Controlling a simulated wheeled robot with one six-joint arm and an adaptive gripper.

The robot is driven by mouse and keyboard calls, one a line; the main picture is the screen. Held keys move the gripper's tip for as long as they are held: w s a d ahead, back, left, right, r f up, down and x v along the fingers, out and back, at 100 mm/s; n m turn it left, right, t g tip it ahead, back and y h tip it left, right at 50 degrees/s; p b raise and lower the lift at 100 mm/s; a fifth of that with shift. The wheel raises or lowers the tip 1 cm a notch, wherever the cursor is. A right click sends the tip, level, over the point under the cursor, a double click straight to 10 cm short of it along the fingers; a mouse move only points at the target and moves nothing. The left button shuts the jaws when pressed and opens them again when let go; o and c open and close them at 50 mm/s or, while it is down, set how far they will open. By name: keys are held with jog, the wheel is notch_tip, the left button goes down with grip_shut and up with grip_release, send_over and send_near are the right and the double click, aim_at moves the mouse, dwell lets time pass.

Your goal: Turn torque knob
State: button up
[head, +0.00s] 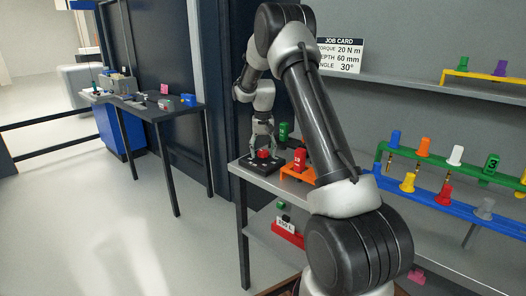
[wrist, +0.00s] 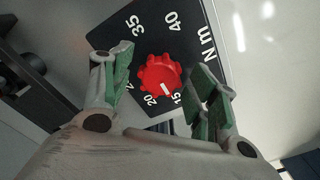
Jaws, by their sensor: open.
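The red torque knob (wrist: 158,72) sits on a black dial plate (wrist: 178,25) with white numbers. In the wrist view, its white mark points down toward the space between 15 and 20; 35, 40 and "N m" also show. My gripper (wrist: 155,82) is open, with one green-padded finger on each side of the knob. Gaps show between the pads and the knob in this view. In the head view, my gripper (head: 263,139) is above the red knob (head: 263,154) on the black plate (head: 250,163) at the bench's left end.
An orange stand with a red piece (head: 300,158) and a green piece (head: 284,131) are close to the plate. The job card (head: 340,55) reads torque 20 N m. Racks with coloured pegs (head: 440,155) are at right. Floor at left is clear.

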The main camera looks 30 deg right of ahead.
aim_at(263, 151)
notch_tip(263, 151, up, 12)
dwell(0.5)
dwell(0.4)
jog(key=s+a+r+n+t, duration=0.1)
jog(key=s+a+r, duration=0.1)
jog(key=s, duration=1.1)
jog(key=s+a+r+n+t, duration=0.2)
jog(key=s+a+r, duration=0.1)
jog(key=s, duration=1.1)
jog(key=s+a+r+n+t, duration=0.1)
jog(key=s+a, duration=0.4)
jog(key=s, duration=0.8)
jog(key=shift+s+r+n, duration=0.25)
jog(key=shift+r+n, duration=0.25)
jog(key=shift+r, duration=0.55)
